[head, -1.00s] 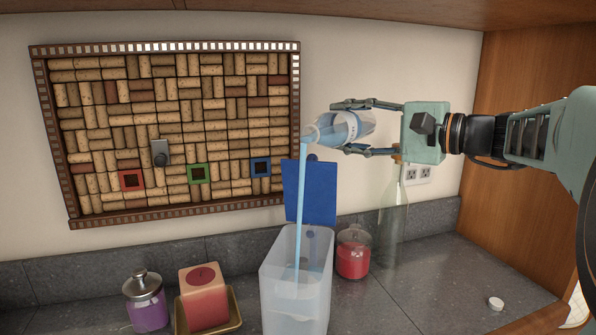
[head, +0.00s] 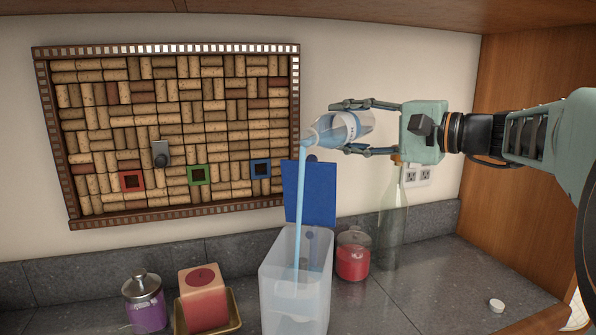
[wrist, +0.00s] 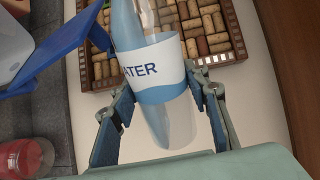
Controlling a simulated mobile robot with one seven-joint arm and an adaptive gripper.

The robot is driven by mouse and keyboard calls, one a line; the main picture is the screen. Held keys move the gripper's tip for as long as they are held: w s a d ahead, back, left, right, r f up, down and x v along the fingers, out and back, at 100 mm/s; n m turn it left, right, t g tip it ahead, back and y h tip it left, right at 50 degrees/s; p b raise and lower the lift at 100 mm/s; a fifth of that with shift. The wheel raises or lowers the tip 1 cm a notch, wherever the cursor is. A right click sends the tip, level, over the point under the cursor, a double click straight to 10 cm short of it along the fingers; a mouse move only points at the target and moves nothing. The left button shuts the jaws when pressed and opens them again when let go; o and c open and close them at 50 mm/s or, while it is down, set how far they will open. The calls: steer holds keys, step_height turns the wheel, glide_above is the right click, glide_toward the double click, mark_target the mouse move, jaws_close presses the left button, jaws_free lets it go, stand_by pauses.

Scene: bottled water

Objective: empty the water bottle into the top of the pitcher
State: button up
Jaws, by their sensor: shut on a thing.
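My gripper (head: 368,128) is shut on the clear water bottle (head: 340,128) and holds it tilted, mouth down and to the left, high above the pitcher. A blue stream (head: 301,200) runs from the bottle's mouth down into the open top of the translucent pitcher (head: 297,290). The pitcher's blue lid (head: 309,192) stands open at its back. In the wrist view the bottle (wrist: 165,85) sits between both fingers, with blue water toward its neck and its base end clear. Part of the pitcher shows at that view's left edge.
A red jar (head: 352,258) and a tall clear bottle (head: 391,230) stand right of the pitcher. A purple jar (head: 145,305) and a pink candle (head: 203,300) on a dish stand left. A white cap (head: 496,305) lies on the counter at right. A cork board (head: 170,130) hangs behind.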

steer(key=shift+s+r+n+b, duration=0.15)
steer(key=shift+n+b, duration=0.45)
steer(key=shift+b, duration=0.35)
stand_by(1.2)
